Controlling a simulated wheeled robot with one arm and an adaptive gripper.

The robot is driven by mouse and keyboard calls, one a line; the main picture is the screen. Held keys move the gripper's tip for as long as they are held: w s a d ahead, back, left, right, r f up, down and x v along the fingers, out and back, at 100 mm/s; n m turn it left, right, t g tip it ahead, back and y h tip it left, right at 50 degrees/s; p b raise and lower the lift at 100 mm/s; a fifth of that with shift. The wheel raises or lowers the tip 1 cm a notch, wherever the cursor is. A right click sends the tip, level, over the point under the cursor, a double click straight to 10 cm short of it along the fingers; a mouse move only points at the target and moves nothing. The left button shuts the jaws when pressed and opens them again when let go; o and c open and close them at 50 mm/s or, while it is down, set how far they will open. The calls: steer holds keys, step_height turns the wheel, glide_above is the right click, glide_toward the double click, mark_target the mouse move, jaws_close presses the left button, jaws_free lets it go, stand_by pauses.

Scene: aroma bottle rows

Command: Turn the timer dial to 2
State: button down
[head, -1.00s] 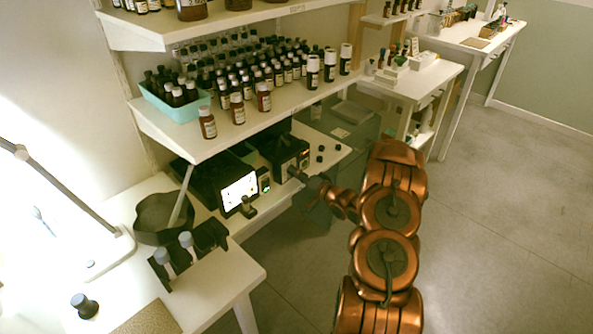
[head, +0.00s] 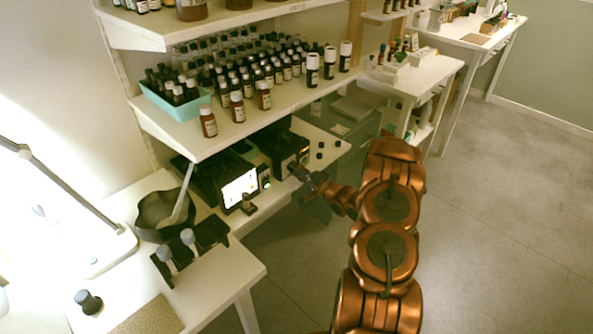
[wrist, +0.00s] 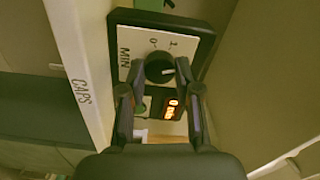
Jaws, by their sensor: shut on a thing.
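The timer dial (wrist: 158,70) is a round black knob on a pale panel (wrist: 125,58) with a black frame in the wrist view. Markings around it include "MIN", a "0" and another figure that I cannot read surely. A short white pointer line shows on the knob. My gripper (wrist: 160,64) has its two dark fingers on either side of the knob and is shut on it. In the head view my gripper (head: 297,170) reaches the front of a black device (head: 283,148) under the shelf; the dial is too small to make out there.
A white edge marked "CAPS" (wrist: 80,90) runs on the left. A bright screen (head: 239,188) stands left of the device, and a shelf of bottles (head: 170,140) hangs above.

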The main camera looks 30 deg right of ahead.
steer(key=c, duration=0.8)
jaws_free()
steer(key=v, duration=1.2)
